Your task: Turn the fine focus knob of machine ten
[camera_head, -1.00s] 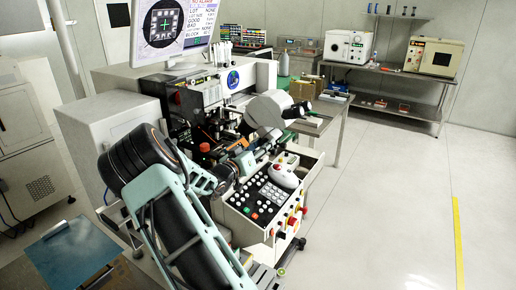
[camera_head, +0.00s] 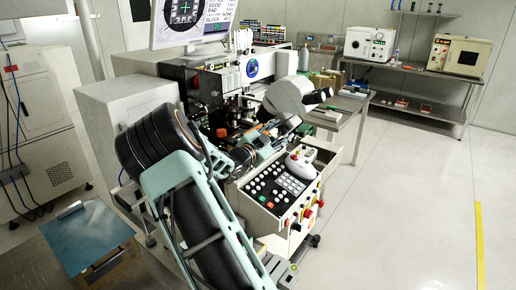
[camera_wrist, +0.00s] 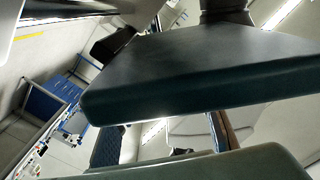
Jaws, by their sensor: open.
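The bonding machine (camera_head: 160,66) stands in the middle of the head view, with its microscope (camera_head: 284,97) and dark eyepieces (camera_head: 318,97) facing right. No number is readable on it. I cannot pick out the fine focus knob; my arm covers part of the machine's front. My gripper (camera_head: 284,127) is small in the head view, just below the microscope and above the control panel. In the wrist view my gripper (camera_wrist: 150,136) shows two dark green finger pads, apart, with no object held between them. Whether it touches the machine cannot be told.
The control panel (camera_head: 283,189) with many buttons juts out below my gripper. A monitor (camera_head: 190,22) stands above the machine. A side table (camera_head: 352,108) and a shelf bench (camera_head: 420,103) are behind right. A blue-topped stand (camera_head: 85,236) is lower left. Floor at right is clear.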

